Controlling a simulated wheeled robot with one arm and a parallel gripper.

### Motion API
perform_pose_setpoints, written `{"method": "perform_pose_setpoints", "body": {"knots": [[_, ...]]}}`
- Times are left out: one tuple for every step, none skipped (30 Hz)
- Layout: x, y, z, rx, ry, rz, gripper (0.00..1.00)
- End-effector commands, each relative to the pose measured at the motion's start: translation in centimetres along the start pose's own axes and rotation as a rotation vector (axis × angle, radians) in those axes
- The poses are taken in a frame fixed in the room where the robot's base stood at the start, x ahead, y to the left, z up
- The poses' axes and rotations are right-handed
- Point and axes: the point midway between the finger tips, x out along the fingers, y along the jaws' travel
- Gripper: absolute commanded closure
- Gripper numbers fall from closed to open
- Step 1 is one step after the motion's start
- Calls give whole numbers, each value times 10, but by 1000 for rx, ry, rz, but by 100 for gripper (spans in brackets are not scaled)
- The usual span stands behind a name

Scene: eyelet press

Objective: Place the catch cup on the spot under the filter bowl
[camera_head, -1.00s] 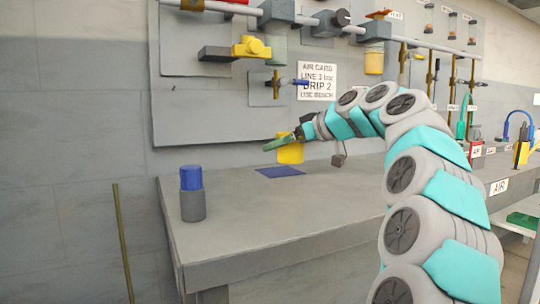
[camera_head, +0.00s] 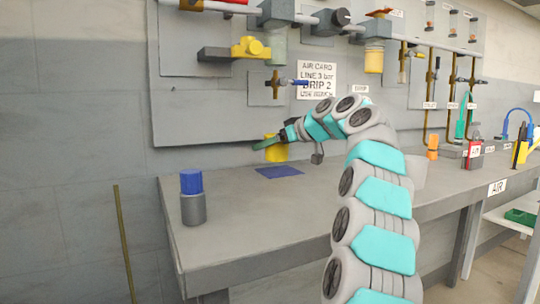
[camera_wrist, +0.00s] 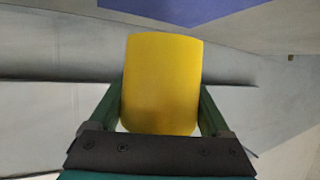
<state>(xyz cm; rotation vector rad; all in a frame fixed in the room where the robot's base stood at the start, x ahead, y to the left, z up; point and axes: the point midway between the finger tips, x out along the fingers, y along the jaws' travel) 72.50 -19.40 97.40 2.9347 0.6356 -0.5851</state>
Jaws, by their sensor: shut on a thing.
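The yellow catch cup (camera_head: 276,152) is held between the green fingers of my gripper (camera_head: 268,143). In the wrist view the cup (camera_wrist: 162,85) fills the space between both fingers (camera_wrist: 162,100). The blue spot (camera_head: 280,172) lies flat on the grey bench, just below the cup in the head view. It also shows at the top edge of the wrist view (camera_wrist: 180,8). The cup appears above the bench, apart from the spot; its exact height is hard to tell. A pale grey-green bowl (camera_head: 279,46) hangs on the wall panel above, probably the filter bowl.
A blue-topped grey canister (camera_head: 193,208) stands at the bench's left end. A yellow bowl (camera_head: 374,62) hangs farther right. A pale container (camera_head: 416,172) and an orange item (camera_head: 432,147) stand right of my arm. The bench (camera_head: 260,220) is clear in front of the spot.

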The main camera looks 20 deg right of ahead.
Motion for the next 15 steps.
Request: {"method": "perform_pose_setpoints", "body": {"knots": [[-1,-1,2,0,1,0,75],[0,-1,3,0,1,-1,75],[1,-1,6,1,1,-1,75],[2,-1,7,2,1,-1,75],[3,0,9,2,1,-1,75],[4,0,11,2,1,0,75],[4,0,13,1,2,1,75],[5,0,15,1,1,1,75],[7,0,19,2,0,-1,75],[8,-1,21,2,-1,-2,75],[9,-1,24,2,-2,-3,75],[10,-1,26,2,-1,-3,75],[10,-1,27,2,0,-1,75],[10,-1,27,1,1,0,75],[10,0,28,0,2,1,75]]}}
